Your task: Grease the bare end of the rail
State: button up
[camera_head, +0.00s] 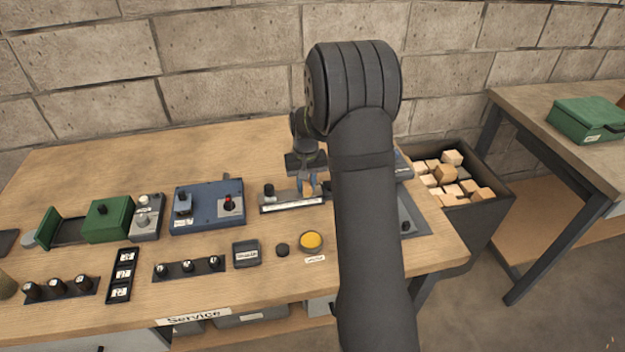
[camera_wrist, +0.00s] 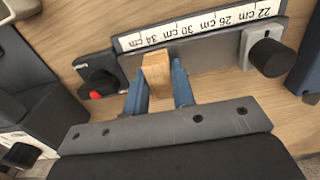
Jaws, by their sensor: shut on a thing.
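A dark rail (camera_head: 283,199) with a white centimetre scale lies on the wooden bench in the head view. In the wrist view the rail (camera_wrist: 212,51) crosses the top, its numbers upside down, with a round black knob (camera_wrist: 268,57) at its right end. My gripper (camera_head: 307,187) is over the rail's right part. In the wrist view its blue fingers are shut on a tan block (camera_wrist: 156,74), whose far end is at the rail's edge. I cannot tell whether they touch. No grease shows, and I cannot tell which end is bare.
A black piece with a red button (camera_wrist: 96,94) sits by the rail's left end in the wrist view. A blue control box (camera_head: 207,208) stands left of the rail. A yellow button (camera_head: 311,240) is in front. A dark bin (camera_head: 480,214) of blocks stands to the right.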

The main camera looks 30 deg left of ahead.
aim_at(290, 194)
jog(key=shift+s+a, duration=1.75)
jog(key=shift+s, duration=0.05)
jog(key=shift+w+d, duration=2.5)
notch_tip(290, 194, up, 8)
jog(key=shift+d, duration=0.1)
jog(key=w+d+f+m, duration=0.1)
jog(key=w+d+m, duration=0.1)
jog(key=d, duration=0.8)
jog(key=w+d+f+m, duration=0.1)
jog(key=w+d, duration=0.2)
jog(key=d, duration=0.7)
jog(key=w+d+f+m, duration=0.1)
jog(key=w+d+m, duration=0.1)
jog(key=d, duration=0.8)
jog(key=shift+w+d+f+m, duration=0.2)
jog(key=shift+w+m, duration=0.1)
jog(key=shift+w, duration=0.1)
jog(key=d+m, duration=0.1)
jog(key=d, duration=0.2)
jog(key=d+f+m, duration=0.1)
jog(key=d, duration=0.2)
jog(key=d+f+m, duration=0.1)
jog(key=d, duration=0.1)
jog(key=shift+d, duration=0.4)
